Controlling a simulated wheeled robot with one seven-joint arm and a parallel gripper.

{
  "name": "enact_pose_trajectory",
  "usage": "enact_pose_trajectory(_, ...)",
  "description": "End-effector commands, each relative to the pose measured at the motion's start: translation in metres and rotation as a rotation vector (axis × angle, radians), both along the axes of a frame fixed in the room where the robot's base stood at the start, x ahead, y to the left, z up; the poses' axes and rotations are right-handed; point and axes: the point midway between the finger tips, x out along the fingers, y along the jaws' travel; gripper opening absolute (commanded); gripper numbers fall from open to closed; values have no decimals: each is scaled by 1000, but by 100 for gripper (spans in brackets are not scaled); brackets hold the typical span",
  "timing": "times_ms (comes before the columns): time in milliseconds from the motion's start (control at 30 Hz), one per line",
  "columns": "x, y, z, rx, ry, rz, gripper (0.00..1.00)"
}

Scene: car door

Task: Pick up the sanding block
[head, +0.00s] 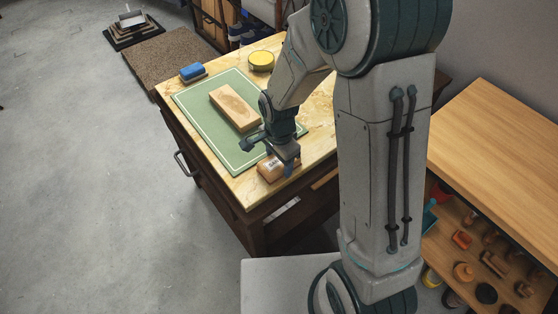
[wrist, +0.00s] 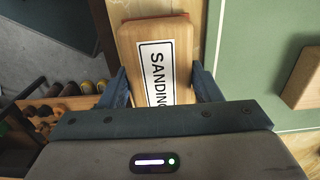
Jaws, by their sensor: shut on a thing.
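The sanding block (wrist: 180,50) is a light wooden block with a white label reading "SANDING" and a reddish layer along its far edge in the wrist view. In the head view the sanding block (head: 268,170) is at the near edge of the bench top, beside the green mat. My gripper (head: 280,165) is above it with its fingers down at its sides. In the wrist view my gripper's two fingers (wrist: 163,88) are shut on the block's long sides. The near end of the block is hidden by the gripper body.
A larger wooden block (head: 234,108) lies on the green mat (head: 195,100). A blue-topped brush or block (head: 192,72) and a yellow round tin (head: 261,60) stand at the back of the bench. A wooden shelf unit (head: 505,130) stands to the right.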

Motion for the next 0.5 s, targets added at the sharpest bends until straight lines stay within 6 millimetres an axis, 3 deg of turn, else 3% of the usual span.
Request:
enact_pose_trajectory(267, 1, 0, 38, 1, -7, 0, 32)
enact_pose_trajectory(500, -25, -44, 69, 1, -4, -5, 32)
